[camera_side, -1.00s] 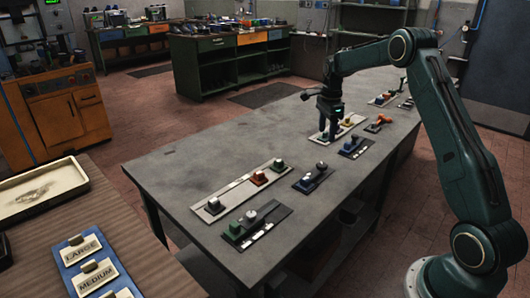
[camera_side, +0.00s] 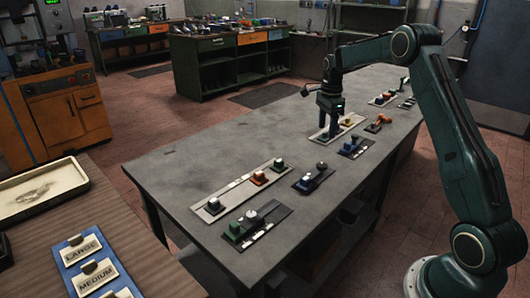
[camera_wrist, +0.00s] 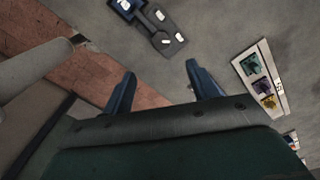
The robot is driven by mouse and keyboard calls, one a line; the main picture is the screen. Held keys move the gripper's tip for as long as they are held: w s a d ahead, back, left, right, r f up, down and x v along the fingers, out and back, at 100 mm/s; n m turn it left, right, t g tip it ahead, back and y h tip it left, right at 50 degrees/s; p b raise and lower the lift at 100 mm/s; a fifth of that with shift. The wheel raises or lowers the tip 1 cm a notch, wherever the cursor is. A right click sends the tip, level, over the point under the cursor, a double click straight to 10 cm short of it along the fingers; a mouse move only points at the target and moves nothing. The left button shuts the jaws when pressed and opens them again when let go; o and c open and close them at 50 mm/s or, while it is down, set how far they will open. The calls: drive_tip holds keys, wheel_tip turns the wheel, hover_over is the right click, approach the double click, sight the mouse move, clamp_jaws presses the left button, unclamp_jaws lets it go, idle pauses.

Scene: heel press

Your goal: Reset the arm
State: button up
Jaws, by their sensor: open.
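My gripper (camera_side: 329,130) is over the far half of the grey workbench (camera_side: 190,165), above or beside a pale strip (camera_side: 350,121) of small parts. Its fingers are apart and nothing shows between them. To the right in that view lies a white strip (camera_wrist: 250,62) with coloured pieces. At the top is a dark plate with a blue block (camera_wrist: 127,6). I cannot tell from the side view whether the fingertips touch the strip.
Several fixture strips lie along the bench: a long pale one (camera_side: 212,207), a dark one with a green block (camera_side: 235,229), and one with a blue block (camera_side: 348,146). An orange piece (camera_side: 384,119) lies beyond. The bench's left part is bare. A labelled rack (camera_side: 88,268) is at front left.

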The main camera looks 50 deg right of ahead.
drive_tip(key=s+a+r+n+t, duration=0.1)
drive_tip(key=s+a+r+n, duration=0.45)
drive_tip(key=a+r, duration=0.3)
drive_tip(key=s+a+r+n+t, duration=0.2)
drive_tip(key=s+a+r+n, duration=0.4)
drive_tip(key=a, duration=0.4)
drive_tip(key=s+a+n+t, duration=0.1)
drive_tip(key=s+a+n, duration=0.4)
drive_tip(key=s, duration=0.4)
drive_tip(key=s+a+n+t, duration=0.1)
drive_tip(key=s+a+n, duration=0.4)
drive_tip(key=s+n, duration=0.3)
drive_tip(key=shift+s+a+f+t, duration=0.25)
drive_tip(key=shift+s+a+t, duration=0.1)
drive_tip(key=shift+s, duration=0.65)
